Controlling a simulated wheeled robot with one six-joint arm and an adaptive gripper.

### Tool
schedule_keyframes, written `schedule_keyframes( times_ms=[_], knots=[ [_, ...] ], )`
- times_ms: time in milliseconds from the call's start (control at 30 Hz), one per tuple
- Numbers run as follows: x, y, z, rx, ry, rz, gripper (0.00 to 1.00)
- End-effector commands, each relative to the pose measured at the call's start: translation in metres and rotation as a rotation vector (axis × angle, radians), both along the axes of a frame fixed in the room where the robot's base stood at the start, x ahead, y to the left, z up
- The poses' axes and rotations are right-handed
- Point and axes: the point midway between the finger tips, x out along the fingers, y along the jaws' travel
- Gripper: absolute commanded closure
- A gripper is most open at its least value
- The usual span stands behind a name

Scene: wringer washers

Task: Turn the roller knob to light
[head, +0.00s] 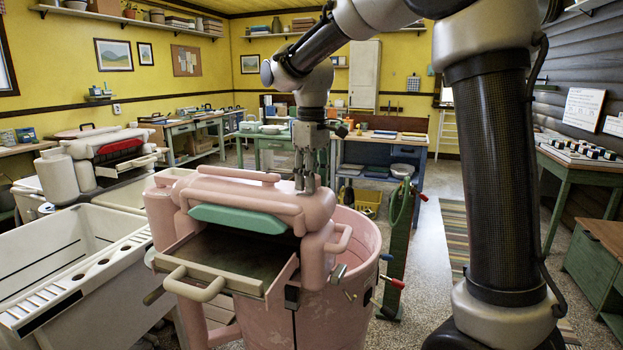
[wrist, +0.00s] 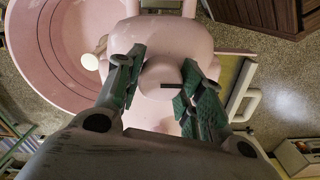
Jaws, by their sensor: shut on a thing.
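The pink wringer washer (head: 335,285) stands in front of me, with its roller head (head: 250,197) on top. My gripper (head: 304,186) points straight down on the right end of that head. In the wrist view the roller knob (wrist: 158,76) is a round pink cap with a dark pointer line running toward the picture's right. My gripper's green-padded fingers (wrist: 164,82) are shut on the knob, one on each side. In the head view the fingers hide the knob. I cannot read any setting marks around it.
A tray (head: 222,262) with a cream handle juts from the washer's front. A white double tub (head: 75,260) stands at left, with another washer (head: 112,160) behind it. A green stand (head: 398,235) with coloured levers stands close at right.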

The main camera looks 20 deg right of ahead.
Motion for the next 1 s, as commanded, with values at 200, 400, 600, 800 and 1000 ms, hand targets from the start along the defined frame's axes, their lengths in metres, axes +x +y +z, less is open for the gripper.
schedule_keyframes(
  times_ms=[200,400,600,800,1000],
  knots=[
    [0.0004,0.0,0.0007,0.0,-0.002,0.02,0.86],
    [0.0004,0.0,0.0007,0.0,-0.002,0.021,0.86],
    [0.0003,-0.0001,0.0006,0.0,-0.001,0.02,0.48],
    [0.0002,-0.0001,0.0003,0.0,-0.001,0.02,0.41],
    [0.0003,0.0,0.0028,0.0,-0.001,0.019,0.41]
  ],
)
